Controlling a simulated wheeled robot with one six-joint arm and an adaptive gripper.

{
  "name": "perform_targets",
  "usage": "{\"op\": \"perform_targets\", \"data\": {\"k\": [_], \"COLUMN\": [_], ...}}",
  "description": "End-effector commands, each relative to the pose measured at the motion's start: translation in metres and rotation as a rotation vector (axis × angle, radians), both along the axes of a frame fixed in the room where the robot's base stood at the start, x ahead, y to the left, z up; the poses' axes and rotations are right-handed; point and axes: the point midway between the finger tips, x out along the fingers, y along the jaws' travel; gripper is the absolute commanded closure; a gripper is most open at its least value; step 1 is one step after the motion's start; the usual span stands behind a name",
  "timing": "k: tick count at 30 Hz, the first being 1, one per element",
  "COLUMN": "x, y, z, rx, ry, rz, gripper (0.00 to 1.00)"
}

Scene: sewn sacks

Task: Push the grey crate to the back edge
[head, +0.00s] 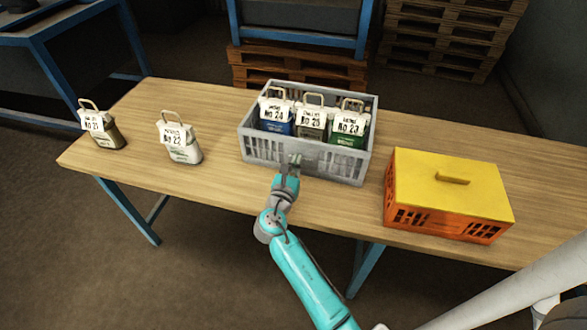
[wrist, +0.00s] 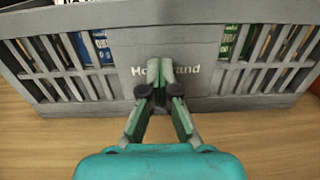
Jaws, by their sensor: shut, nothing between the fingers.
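The grey crate (head: 256,150) stands on the wooden table (head: 220,185), its back rim close to the table's far edge. It holds a blue sack (head: 276,117), a grey-brown sack (head: 311,122) and a green sack (head: 347,132), each with a white label and a handle. My gripper (head: 296,160) is shut and empty at the middle of the crate's front wall. In the wrist view my fingertips (wrist: 159,68) overlap the lettered panel of the crate (wrist: 205,45); they look in contact or very near it.
An orange crate (head: 440,215) with a yellow lid (head: 455,185) stands to the right, a gap away. A white sack (head: 182,145) and a brown sack (head: 106,134) stand to the left. Pallets (head: 300,70) are behind the table. The table between the white sack and grey crate is clear.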

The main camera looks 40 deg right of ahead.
Motion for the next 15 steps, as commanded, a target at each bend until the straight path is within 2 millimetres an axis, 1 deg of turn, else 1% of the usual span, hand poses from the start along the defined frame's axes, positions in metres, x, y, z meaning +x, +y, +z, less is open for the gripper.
{"op": "perform_targets", "data": {"k": [1, 6, 10, 12, 15], "x": [0.008, 0.036, 0.051, 0.055, 0.057], "y": [-0.015, -0.055, -0.074, -0.079, -0.083], "z": [0.001, 0.001, 0.001, 0.0, 0.0], "rx": [0.0, -0.001, 0.0, 0.0, 0.0], "ry": [-0.001, -0.001, -0.001, 0.0, 0.0], "rz": [-0.007, -0.007, -0.004, -0.004, -0.002], "gripper": [1.0, 1.0, 1.0, 1.0, 1.0]}}
